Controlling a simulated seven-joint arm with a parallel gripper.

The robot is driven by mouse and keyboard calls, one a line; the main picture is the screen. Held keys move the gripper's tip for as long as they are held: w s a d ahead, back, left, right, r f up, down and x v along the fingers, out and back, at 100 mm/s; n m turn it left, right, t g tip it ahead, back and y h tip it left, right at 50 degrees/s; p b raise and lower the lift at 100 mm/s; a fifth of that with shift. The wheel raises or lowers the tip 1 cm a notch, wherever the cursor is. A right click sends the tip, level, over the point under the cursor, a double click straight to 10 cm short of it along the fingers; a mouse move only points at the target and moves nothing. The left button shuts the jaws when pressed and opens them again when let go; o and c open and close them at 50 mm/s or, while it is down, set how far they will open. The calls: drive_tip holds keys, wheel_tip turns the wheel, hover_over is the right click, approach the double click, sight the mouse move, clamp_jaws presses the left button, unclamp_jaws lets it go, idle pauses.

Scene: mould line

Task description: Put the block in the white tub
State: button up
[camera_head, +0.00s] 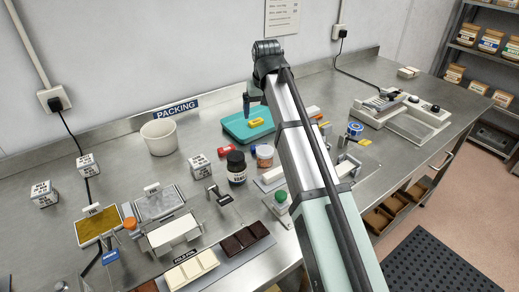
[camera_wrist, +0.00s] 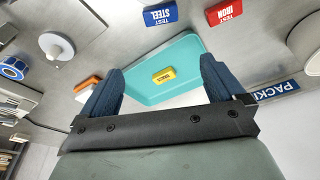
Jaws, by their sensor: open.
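A small yellow block (camera_head: 256,122) with a dark label lies in a shallow teal tray (camera_head: 236,137). In the wrist view the yellow block (camera_wrist: 164,75) lies in the teal tray (camera_wrist: 197,52), between and beyond my fingertips. A red block (camera_head: 226,149) lies on the bench left of the tray; in the wrist view it reads TEST IRON (camera_wrist: 223,11), beside a blue TEST STEEL block (camera_wrist: 160,15). The white tub (camera_head: 158,137) stands upright at the back, below the PACKING sign; its inside is only partly visible. My gripper (camera_wrist: 160,85) is open and empty, above the tray.
Printed white cubes (camera_head: 88,165) stand left of the tub, another (camera_head: 200,166) to its right. A dark jar (camera_head: 236,168) stands in front of the tray. Moulds and chocolate slabs (camera_head: 246,238) fill the front. An orange and white piece (camera_wrist: 87,88) shows beside my finger.

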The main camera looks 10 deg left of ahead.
drive_tip(key=shift+g, duration=0.5)
drive_tip(key=f, duration=0.8)
drive_tip(key=shift+s+f, duration=0.2)
drive_tip(key=shift+f, duration=0.2)
drive_tip(key=shift+w+a+f, duration=0.1)
drive_tip(key=shift+a+f, duration=0.1)
drive_tip(key=shift+f, duration=1.1)
drive_tip(key=shift+a+f, duration=0.2)
drive_tip(key=shift+f, duration=1.1)
drive_tip(key=c, duration=1.2)
drive_tip(key=shift+r, duration=0.1)
